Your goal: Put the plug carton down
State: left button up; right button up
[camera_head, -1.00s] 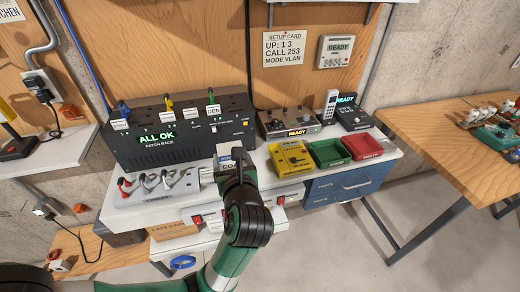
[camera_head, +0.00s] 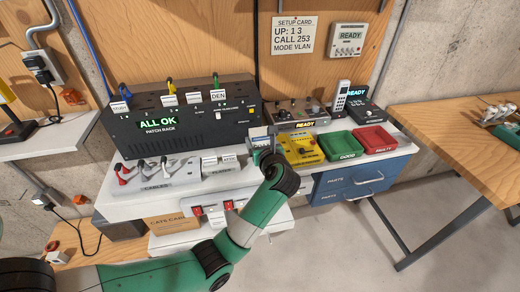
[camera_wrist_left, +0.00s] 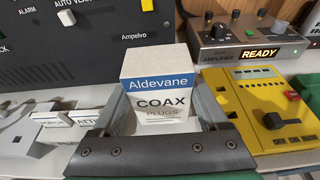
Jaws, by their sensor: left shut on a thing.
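The plug carton (camera_wrist_left: 158,85) is a white and blue box marked Aldevane COAX PLUGS. In the left wrist view it stands upright between the fingers of my left gripper (camera_wrist_left: 165,110), which is shut on it. In the head view my left gripper (camera_head: 264,150) is over the white bench top, between the label holder and the yellow tester, and the carton (camera_head: 260,135) is mostly hidden behind it. I cannot tell whether the carton's base touches the bench. My right gripper is not in view.
The patch rack (camera_head: 180,125) stands behind, reading ALL OK. A yellow tester (camera_head: 301,149), a green tray (camera_head: 342,157) and a red tray (camera_head: 389,149) are to the right. A cable holder (camera_head: 158,176) and label holder (camera_head: 219,163) are to the left.

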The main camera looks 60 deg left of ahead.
pick_arm(q)
notch_tip(320, 180, down, 3)
jog(key=shift+r+b, duration=0.2)
jog(key=shift+b, duration=0.2)
jog(key=shift+r, duration=0.1)
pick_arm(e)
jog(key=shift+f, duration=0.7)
pick_arm(q)
jog(key=o, duration=1.4)
jog(key=shift+f, duration=0.2)
jog(key=shift+r, duration=0.25)
jog(key=p+v, duration=0.3)
jog(key=v, duration=0.9)
jog(key=shift+s+f, duration=0.1)
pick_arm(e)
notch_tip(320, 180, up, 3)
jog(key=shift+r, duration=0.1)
